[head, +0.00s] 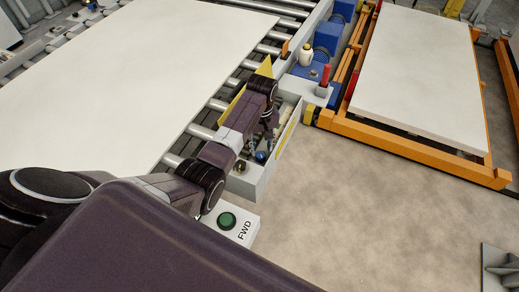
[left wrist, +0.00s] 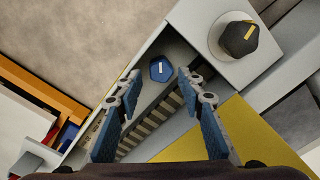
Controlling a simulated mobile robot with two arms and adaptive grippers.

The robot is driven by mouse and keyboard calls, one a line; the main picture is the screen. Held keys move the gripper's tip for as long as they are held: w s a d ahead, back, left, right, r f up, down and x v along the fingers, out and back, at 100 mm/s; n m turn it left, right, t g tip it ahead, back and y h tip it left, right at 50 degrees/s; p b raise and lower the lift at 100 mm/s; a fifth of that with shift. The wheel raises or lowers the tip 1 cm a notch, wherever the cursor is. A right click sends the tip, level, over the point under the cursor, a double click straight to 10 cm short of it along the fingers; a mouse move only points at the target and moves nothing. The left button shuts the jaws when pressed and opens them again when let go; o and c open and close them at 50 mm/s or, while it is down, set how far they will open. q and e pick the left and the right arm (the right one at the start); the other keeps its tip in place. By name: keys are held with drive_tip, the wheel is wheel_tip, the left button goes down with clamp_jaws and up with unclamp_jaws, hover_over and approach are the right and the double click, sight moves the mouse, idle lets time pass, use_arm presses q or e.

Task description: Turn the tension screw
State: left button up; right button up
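The tension screw looks to be the blue hexagonal head with a white line (left wrist: 162,68), on a grey frame in the left wrist view. It also shows small in the head view (head: 260,156), partly hidden by my arm. My left gripper (left wrist: 152,90) is open and empty, its two blue-padded fingers pointing towards the screw head. The screw head lies just past the fingertips, roughly between their lines; I see no contact. In the head view my left gripper (head: 266,138) hangs over the narrow channel beside the rollers. My right gripper is in neither view.
A dark knob with a yellow line (left wrist: 238,38) stands on a white block near the screw. A toothed belt (left wrist: 150,122) and a yellow plate (left wrist: 225,130) lie close to the fingers. A green FWD button (head: 227,220) is below. Bare floor (head: 350,220) lies right.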

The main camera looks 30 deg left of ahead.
sight(261, 154)
use_arm(q)
drive_tip(key=f, duration=0.4)
drive_tip(key=shift+a+f, duration=0.1)
drive_tip(key=shift+a, duration=0.15)
drive_tip(key=shift+w+f, duration=0.1)
drive_tip(key=shift+f, duration=0.35)
drive_tip(key=shift+d, duration=0.1)
drive_tip(key=c, duration=0.9)
drive_tip(key=shift+r, duration=0.1)
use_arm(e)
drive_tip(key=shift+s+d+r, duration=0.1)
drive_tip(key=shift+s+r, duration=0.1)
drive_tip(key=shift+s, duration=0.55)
